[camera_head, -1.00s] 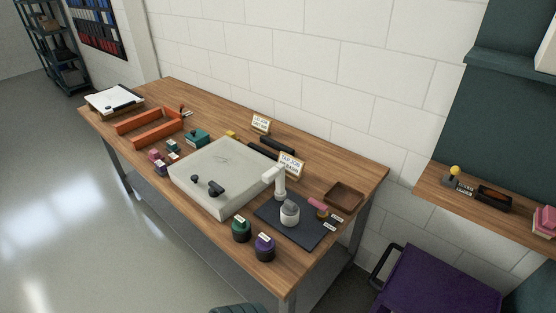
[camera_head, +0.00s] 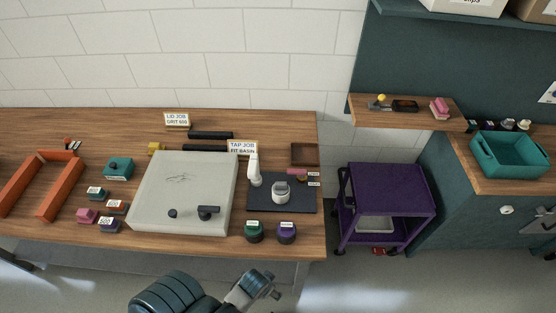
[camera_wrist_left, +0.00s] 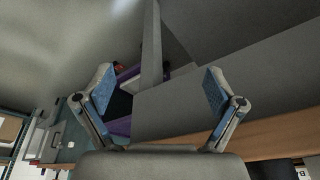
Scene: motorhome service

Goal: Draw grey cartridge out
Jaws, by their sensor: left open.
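A white tap (camera_head: 255,171) stands on a dark mat (camera_head: 304,203) on the bench. Beside it on the mat is a round white body (camera_head: 280,197) with a grey top (camera_head: 280,186), which looks like the grey cartridge seated in it; how deep it sits I cannot tell. My left gripper (camera_head: 268,286) is below the bench's front edge, well apart from the tap parts. In the left wrist view the fingers of my left gripper (camera_wrist_left: 160,92) are spread, with nothing between them. My right gripper is not in view.
Green (camera_head: 254,232) and purple (camera_head: 287,233) round pots stand at the bench's front edge, before the mat. A large pale lid (camera_head: 190,185) lies left of it, a brown tray (camera_head: 305,154) behind. A purple trolley (camera_head: 390,195) stands right of the bench.

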